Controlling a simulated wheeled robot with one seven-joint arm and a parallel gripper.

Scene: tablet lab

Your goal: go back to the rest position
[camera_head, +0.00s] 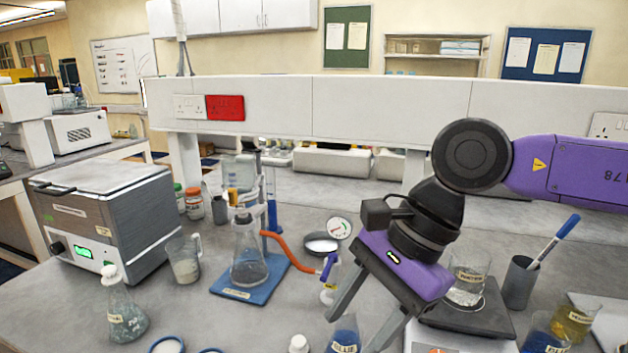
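My arm reaches in from the right edge, with my purple and black gripper (349,332) pointing down and to the left. Its two grey fingers are spread apart, and I see no object clamped between them. A beaker of blue liquid labelled "BLUE" (344,338) stands at the fingertips, partly cut off by the bottom edge. I cannot tell whether the fingers touch it.
Behind the gripper, a beaker (467,287) sits on a dark scale (470,322). A pen cup (519,284) and more beakers stand right. A flask (248,250) on a blue stand base (240,291), another flask (125,310) and a grey device (105,215) are left.

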